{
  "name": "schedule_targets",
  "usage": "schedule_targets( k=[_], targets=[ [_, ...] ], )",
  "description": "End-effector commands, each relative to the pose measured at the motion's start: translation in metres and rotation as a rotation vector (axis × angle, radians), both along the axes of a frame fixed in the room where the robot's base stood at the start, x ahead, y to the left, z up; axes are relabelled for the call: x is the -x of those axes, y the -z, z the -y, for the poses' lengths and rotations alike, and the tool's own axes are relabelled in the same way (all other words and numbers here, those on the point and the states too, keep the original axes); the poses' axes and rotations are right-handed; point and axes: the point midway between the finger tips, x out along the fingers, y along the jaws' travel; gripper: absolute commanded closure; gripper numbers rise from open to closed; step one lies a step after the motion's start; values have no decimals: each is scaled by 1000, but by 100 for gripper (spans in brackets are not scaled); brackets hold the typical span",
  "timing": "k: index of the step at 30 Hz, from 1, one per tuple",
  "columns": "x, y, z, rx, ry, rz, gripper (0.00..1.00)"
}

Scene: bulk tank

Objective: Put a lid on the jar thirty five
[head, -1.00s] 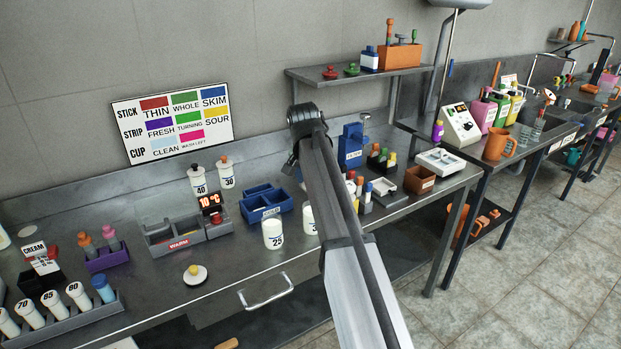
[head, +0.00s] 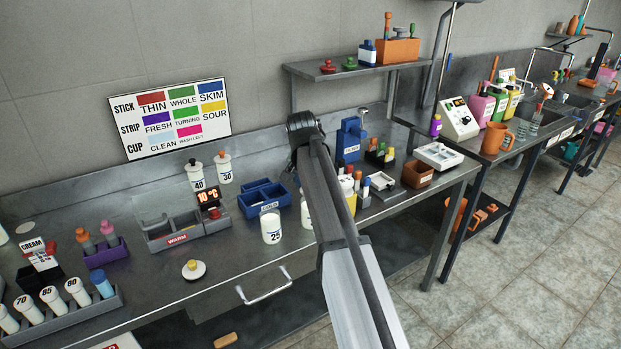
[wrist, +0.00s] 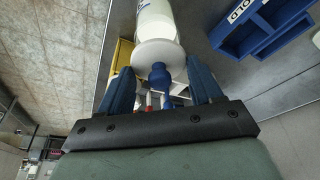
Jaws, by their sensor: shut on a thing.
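A white lid with a blue knob (wrist: 158,74) is between the blue fingers of my gripper (wrist: 162,88) in the wrist view. The fingers are shut on the knob. The lid's white disc (wrist: 148,54) is at the end of a white jar (wrist: 155,16); I cannot tell whether it is seated or just apart. In the head view my arm hides the gripper and most of a white jar (head: 305,215). Its number is not readable now. An open-topped jar marked 25 (head: 271,227) stands to its left.
A blue COLD tray (head: 262,196) stands behind the jars. A yellow-knobbed lid (head: 193,270) lies at the front left. Lidded jars 40 (head: 196,176) and 30 (head: 223,169) stand at the back. A WARM holder (head: 172,236) is left of jar 25. Small bottles (head: 364,193) stand right of my arm.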

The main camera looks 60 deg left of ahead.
Motion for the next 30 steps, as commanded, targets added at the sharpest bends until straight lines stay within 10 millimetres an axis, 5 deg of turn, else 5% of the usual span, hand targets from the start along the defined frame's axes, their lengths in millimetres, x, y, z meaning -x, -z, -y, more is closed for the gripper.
schedule_targets(
  k=[30],
  targets=[
    [0,32,0,0,0,0,64]
  ],
)
